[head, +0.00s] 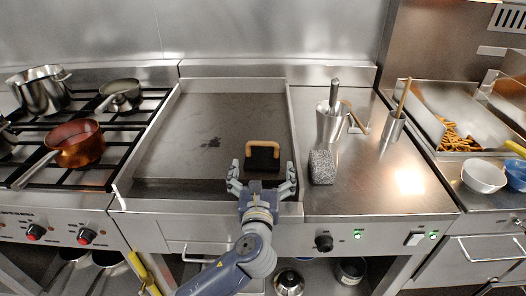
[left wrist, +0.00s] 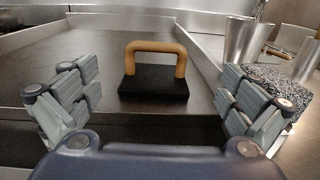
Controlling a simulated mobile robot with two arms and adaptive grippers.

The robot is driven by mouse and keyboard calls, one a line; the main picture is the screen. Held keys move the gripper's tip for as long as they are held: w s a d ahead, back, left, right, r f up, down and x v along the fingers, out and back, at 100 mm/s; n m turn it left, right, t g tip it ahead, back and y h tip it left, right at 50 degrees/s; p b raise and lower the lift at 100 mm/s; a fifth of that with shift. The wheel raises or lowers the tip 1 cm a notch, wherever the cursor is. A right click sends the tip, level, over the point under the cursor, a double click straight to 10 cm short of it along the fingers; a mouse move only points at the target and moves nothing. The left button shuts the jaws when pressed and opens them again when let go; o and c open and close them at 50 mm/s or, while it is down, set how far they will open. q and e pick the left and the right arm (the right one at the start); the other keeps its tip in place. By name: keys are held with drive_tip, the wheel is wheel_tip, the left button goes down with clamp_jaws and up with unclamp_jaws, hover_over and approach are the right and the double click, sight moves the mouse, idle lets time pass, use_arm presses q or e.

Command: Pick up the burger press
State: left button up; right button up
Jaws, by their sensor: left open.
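The burger press (head: 262,157) has a dark flat base and a tan arched handle. It sits on the dark griddle (head: 210,125), near its front right part. It also shows in the left wrist view (left wrist: 154,85), upright and centred between the fingers. My left gripper (head: 262,178) is open and empty at the griddle's front edge, just in front of the press, with its fingers spread wide to either side. In the left wrist view the gripper (left wrist: 158,108) shows clear space between its fingers and the press. My right gripper is not in view.
Right of the griddle, a grey speckled block (head: 322,167) and a metal container (head: 330,122) with a utensil stand on the steel counter (head: 385,185). Pots, including a copper pan (head: 77,143), stand on the stove at left. The griddle has raised side walls.

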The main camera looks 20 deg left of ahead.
sight(263, 144)
use_arm(q)
drive_tip(key=x, duration=0.3)
drive_tip(key=shift+w+r, duration=0.15)
drive_tip(key=shift+w, duration=0.15)
drive_tip(key=shift+w+a, duration=0.15)
drive_tip(key=shift+w, duration=0.15)
drive_tip(key=x, duration=0.4)
drive_tip(key=shift+w+a, duration=0.3)
drive_tip(key=shift+w, duration=0.35)
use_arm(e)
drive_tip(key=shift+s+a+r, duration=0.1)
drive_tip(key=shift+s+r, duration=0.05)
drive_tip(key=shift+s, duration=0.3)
use_arm(q)
drive_tip(key=shift+s, duration=0.1)
drive_tip(key=c, duration=1.8)
drive_tip(key=shift+a, duration=0.1)
drive_tip(key=shift+c, duration=0.2)
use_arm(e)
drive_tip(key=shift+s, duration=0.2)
use_arm(q)
drive_tip(key=shift+r, duration=0.1)
